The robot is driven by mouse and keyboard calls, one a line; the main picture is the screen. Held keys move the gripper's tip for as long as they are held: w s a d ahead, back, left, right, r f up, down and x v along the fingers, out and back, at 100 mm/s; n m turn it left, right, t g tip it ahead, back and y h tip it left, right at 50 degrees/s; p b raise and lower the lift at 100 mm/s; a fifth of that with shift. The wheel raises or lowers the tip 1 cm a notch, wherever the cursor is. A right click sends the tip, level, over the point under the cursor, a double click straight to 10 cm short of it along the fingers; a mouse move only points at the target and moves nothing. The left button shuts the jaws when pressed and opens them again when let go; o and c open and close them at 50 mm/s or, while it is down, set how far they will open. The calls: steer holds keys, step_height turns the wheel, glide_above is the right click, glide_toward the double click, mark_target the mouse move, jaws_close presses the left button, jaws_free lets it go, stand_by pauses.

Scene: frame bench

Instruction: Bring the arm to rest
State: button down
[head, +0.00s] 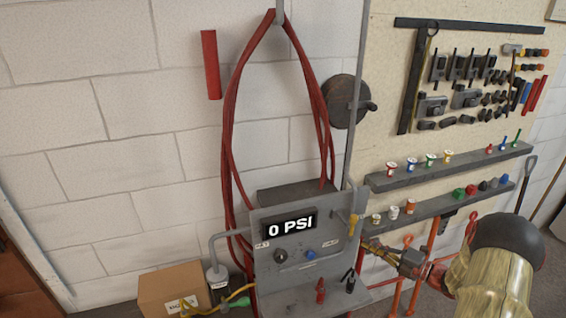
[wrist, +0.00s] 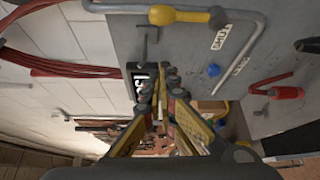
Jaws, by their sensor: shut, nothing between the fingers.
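My gripper (wrist: 164,80) shows in the wrist view with its yellow and red fingers drawn together and nothing between them. In the head view my gripper (head: 372,246) is at the lower right, beside the right edge of the grey panel (head: 263,256). My arm bends in from the lower right corner. The panel's display (head: 288,228) reads 0 PSI. In the wrist view the display (wrist: 138,78) is partly hidden behind the fingers. I cannot tell whether the gripper touches anything.
A yellow-handled valve (head: 353,224) and a blue knob (head: 310,254) are on the panel. Red hoses (head: 236,130) hang from a wall hook. A cardboard box (head: 172,288) sits at the lower left. Shelves (head: 450,167) and a tool board are at the right.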

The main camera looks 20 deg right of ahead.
steer(key=s+a+f+n+g+b, duration=0.1)
steer(key=s+a+f+n+g, duration=0.75)
steer(key=n, duration=0.65)
steer(key=s+a+n+h+b, duration=0.4)
steer(key=s+a+n+b, duration=0.5)
steer(key=n+b, duration=0.4)
steer(key=s+a+r+n+h+b, duration=0.1)
steer(key=s+a+n+h+b, duration=0.4)
steer(key=n, duration=1.3)
steer(key=s+a+b, duration=0.4)
steer(key=a+b, duration=0.3)
steer(key=b, duration=0.1)
steer(key=shift+s+a+n+g+h, duration=0.15)
steer(key=shift+s+n+g+h, duration=0.15)
steer(key=shift+s+g, duration=0.1)
